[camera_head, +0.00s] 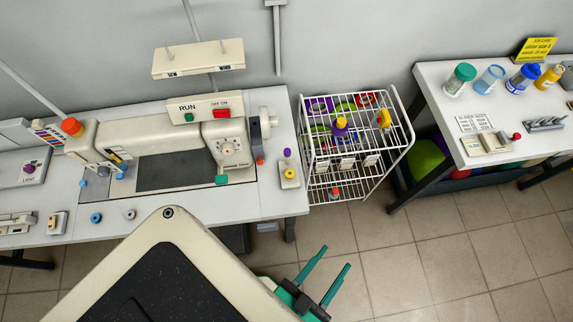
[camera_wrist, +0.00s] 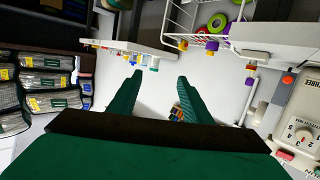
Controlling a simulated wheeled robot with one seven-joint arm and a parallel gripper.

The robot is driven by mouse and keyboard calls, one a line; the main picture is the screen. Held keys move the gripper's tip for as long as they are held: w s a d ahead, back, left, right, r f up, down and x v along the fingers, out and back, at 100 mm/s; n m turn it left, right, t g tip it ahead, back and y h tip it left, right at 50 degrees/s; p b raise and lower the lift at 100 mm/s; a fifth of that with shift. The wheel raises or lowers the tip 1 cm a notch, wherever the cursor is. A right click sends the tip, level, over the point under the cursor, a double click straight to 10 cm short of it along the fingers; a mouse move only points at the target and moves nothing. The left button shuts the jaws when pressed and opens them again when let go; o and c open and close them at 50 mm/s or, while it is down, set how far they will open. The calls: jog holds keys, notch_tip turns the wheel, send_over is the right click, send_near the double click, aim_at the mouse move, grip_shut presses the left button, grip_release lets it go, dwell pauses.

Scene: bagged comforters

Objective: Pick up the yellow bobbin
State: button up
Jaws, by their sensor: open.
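A small yellow bobbin-like piece (camera_head: 290,174) sits low on a small white block at the right end of the sewing table, below a purple piece on the same block. Another yellow piece (camera_head: 384,118) stands on the wire rack's top right. I cannot tell for sure which of them is the bobbin. My gripper (camera_head: 335,258) has two green fingers, apart and empty, over the floor in front of the rack and right of the sewing table. In the wrist view my gripper (camera_wrist: 160,76) is also open, with nothing between the fingers.
The white wire rack (camera_head: 318,190) stands between the sewing table (camera_head: 270,207) and another white table (camera_head: 436,82) with jars. The sewing machine (camera_head: 150,133) fills much of the left table. Tiled floor (camera_head: 455,265) is clear at right. Bagged comforters (camera_wrist: 45,80) show in the wrist view.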

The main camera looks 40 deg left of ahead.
jog(key=w+d+r+n+t, duration=0.1)
jog(key=w+d+r, duration=0.15)
jog(key=w, duration=0.45)
jog(key=w+d+r+n+t, duration=0.1)
jog(key=w+r, duration=0.2)
jog(key=w, duration=0.4)
jog(key=w+d+r+n, duration=0.1)
jog(key=w+r, duration=0.1)
jog(key=w, duration=0.5)
jog(key=w+d+r+m+h, duration=0.2)
jog(key=w+r+m+h, duration=0.4)
jog(key=r, duration=0.3)
jog(key=w+d+r+m+h, duration=0.2)
jog(key=w+r+m+h, duration=0.25)
jog(key=w+r, duration=0.5)
jog(key=m+g+y, duration=1)
jog(key=m+g, duration=0.3)
jog(key=g, duration=0.5)
send_over(289, 174)
jog(key=f, duration=2.3)
jog(key=shift+d+f, duration=0.3)
jog(key=shift+d, duration=0.05)
jog(key=shift+a+f, duration=0.15)
jog(key=shift+f, duration=1.35)
jog(key=shift+a+f, duration=0.15)
jog(key=shift+f, duration=1.3)
jog(key=c, duration=1.1)
